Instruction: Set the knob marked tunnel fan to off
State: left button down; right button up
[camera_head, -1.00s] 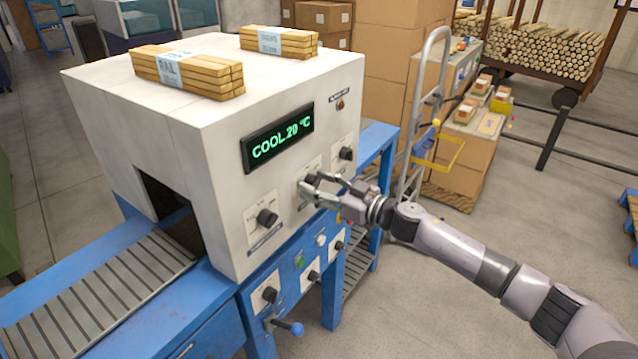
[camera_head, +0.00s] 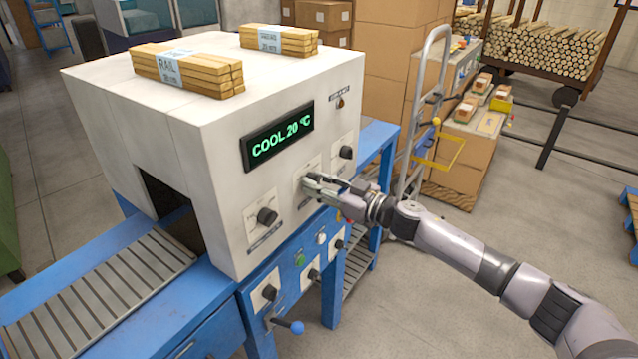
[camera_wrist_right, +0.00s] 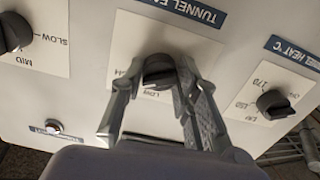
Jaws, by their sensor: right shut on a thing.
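The tunnel fan knob (camera_wrist_right: 160,72) is black and sits on a white plate under a blue label (camera_wrist_right: 190,10) that reads "TUNNEL F…", upside down in the right wrist view. My right gripper (camera_wrist_right: 158,88) is shut on this knob, one finger on each side. In the head view my right gripper (camera_head: 308,182) reaches the middle knob on the front of the white tunnel machine (camera_head: 225,140) and hides most of it. Parts of "LOW" and another dial word show beside the knob; its exact setting is hard to tell. My left gripper is not in view.
A knob (camera_head: 267,217) is to the left and another (camera_head: 346,153) to the right. The wrist view shows a tunnel heat knob (camera_wrist_right: 274,104). The display (camera_head: 279,138) reads "COOL 20 °C". A blue-handled lever (camera_head: 290,327) sticks out below. A hand truck (camera_head: 425,110) stands behind my arm.

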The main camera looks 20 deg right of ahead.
jog(key=shift+n, duration=0.5)
jog(key=shift+n+p, duration=0.35)
jog(key=shift+n, duration=0.25)
jog(key=n, duration=0.2)
jog(key=shift+n, duration=0.3)
jog(key=n, duration=0.2)
jog(key=shift+n, duration=0.4)
jog(key=n, duration=0.3)
jog(key=shift+f+n, duration=0.1)
jog(key=shift+n, duration=0.2)
jog(key=n+b, duration=0.1)
jog(key=n, duration=0.5)
jog(key=n+b, duration=0.2)
jog(key=n, duration=0.4)
jog(key=shift+n+b, duration=0.3)
jog(key=shift+b, duration=0.05)
